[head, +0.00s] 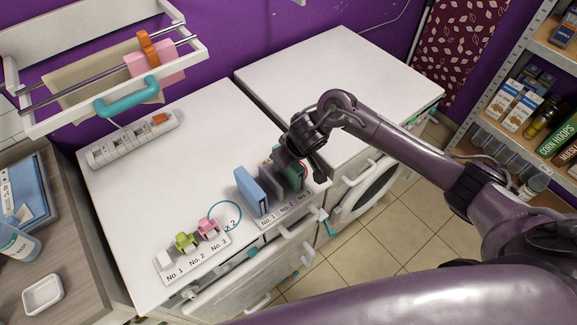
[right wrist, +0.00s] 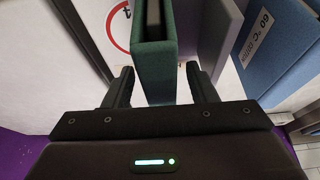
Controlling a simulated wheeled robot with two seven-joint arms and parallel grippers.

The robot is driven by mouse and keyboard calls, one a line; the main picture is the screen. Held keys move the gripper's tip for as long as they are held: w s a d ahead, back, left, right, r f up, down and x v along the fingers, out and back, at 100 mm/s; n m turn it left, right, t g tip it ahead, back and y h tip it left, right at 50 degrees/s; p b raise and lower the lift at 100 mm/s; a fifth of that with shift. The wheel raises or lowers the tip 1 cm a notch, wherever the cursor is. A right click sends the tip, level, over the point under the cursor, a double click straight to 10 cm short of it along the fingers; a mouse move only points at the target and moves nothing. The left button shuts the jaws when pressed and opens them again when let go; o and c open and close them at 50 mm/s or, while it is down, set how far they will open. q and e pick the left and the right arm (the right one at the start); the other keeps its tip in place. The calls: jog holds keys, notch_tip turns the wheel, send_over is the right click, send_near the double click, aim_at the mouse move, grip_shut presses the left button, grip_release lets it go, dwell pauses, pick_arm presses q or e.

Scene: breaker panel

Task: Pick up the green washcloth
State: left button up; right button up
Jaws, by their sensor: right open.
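The green washcloth (head: 297,180) stands upright, folded, at the right end of a labelled holder on the white counter, beside a grey one (head: 268,177) and a blue one (head: 250,191). My right gripper (head: 298,165) is over it from above. In the right wrist view the green washcloth (right wrist: 155,58) stands between the two open fingers (right wrist: 160,80), with a gap visible on each side. The gripper partly hides the washcloth in the head view. My left gripper is not in view.
A second holder with white, green and pink pegs (head: 187,241) stands left on the counter. A power strip (head: 133,140) lies behind, below a drying rack (head: 105,66). The counter's middle is clear. Shelves (head: 540,95) stand at the right.

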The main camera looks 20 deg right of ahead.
jog(key=shift+w+f, duration=0.1)
jog(key=shift+f, duration=0.3)
dwell(0.6)
jog(key=shift+c, duration=0.4)
